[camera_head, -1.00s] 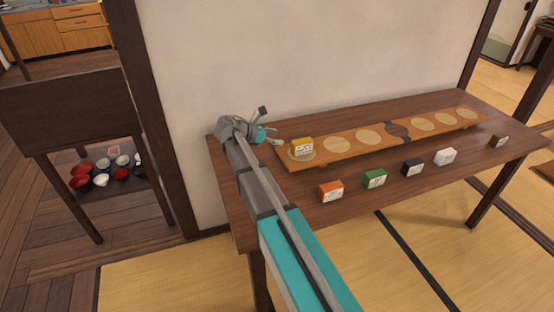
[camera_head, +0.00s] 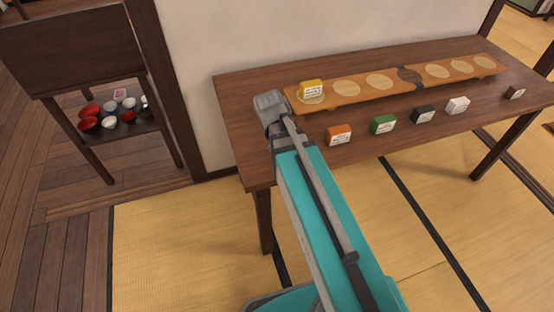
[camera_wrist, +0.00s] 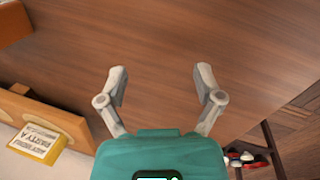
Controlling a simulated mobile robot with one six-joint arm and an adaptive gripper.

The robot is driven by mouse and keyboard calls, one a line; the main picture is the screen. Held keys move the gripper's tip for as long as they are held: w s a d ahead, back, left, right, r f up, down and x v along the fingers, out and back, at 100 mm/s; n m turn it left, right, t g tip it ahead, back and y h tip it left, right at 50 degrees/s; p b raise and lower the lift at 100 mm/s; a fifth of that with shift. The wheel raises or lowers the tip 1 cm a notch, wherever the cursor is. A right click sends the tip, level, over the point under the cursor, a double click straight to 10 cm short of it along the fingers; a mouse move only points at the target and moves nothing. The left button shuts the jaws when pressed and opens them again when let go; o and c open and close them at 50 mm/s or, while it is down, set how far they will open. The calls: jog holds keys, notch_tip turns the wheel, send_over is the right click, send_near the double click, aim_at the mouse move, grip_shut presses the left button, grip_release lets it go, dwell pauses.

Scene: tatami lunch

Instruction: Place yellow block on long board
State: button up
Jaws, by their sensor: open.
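The yellow block (camera_head: 311,88) sits upright on the pale circle at the left end of the long board (camera_head: 347,98), which lies along the back of the table. The block also shows at the lower left of the wrist view (camera_wrist: 37,143), on the board (camera_wrist: 52,117). My gripper (camera_wrist: 160,85) is open with nothing between its fingers, over bare wood of the table and apart from the block. In the head view my own arm hides the fingers, just left of and in front of the block.
Orange (camera_head: 339,135), green (camera_head: 383,124), black (camera_head: 423,114), white (camera_head: 457,105) and brown (camera_head: 515,92) blocks stand in a row on the table (camera_head: 240,110) in front of the board. The board's other circles are empty. Bowls (camera_head: 108,122) fill a shelf at left.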

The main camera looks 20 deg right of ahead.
jog(key=s+a+m, duration=0.1)
jog(key=s+a+m+y, duration=0.1)
jog(key=s, duration=0.1)
jog(key=s+a+m+y, duration=0.1)
jog(key=shift+s+f, duration=0.25)
